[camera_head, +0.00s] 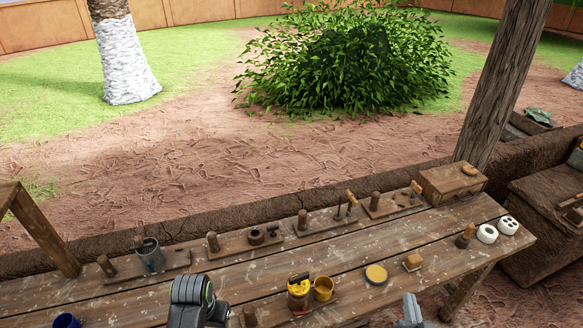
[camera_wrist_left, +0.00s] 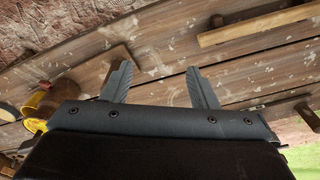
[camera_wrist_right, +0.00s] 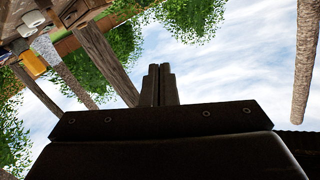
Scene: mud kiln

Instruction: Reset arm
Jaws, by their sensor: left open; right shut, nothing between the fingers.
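My right gripper (camera_head: 411,300) shows at the bottom of the head view, in front of the table's near edge. In the right wrist view its two fingers (camera_wrist_right: 160,68) are pressed together, with nothing between them and sky behind. My left gripper (camera_wrist_left: 158,60) is spread open and empty in the left wrist view, above the worn wooden table (camera_wrist_left: 150,35). In the head view a dark link of my left arm stands at the bottom, left of centre; the left fingers are not visible there.
The wooden table (camera_head: 235,275) holds a yellow pot (camera_head: 322,289), a yellow-topped jar (camera_head: 299,287), a metal cup (camera_head: 150,256), several tool boards, a wooden box (camera_head: 452,183) and white rolls (camera_head: 487,233). A wooden post (camera_head: 503,85) rises behind its right end.

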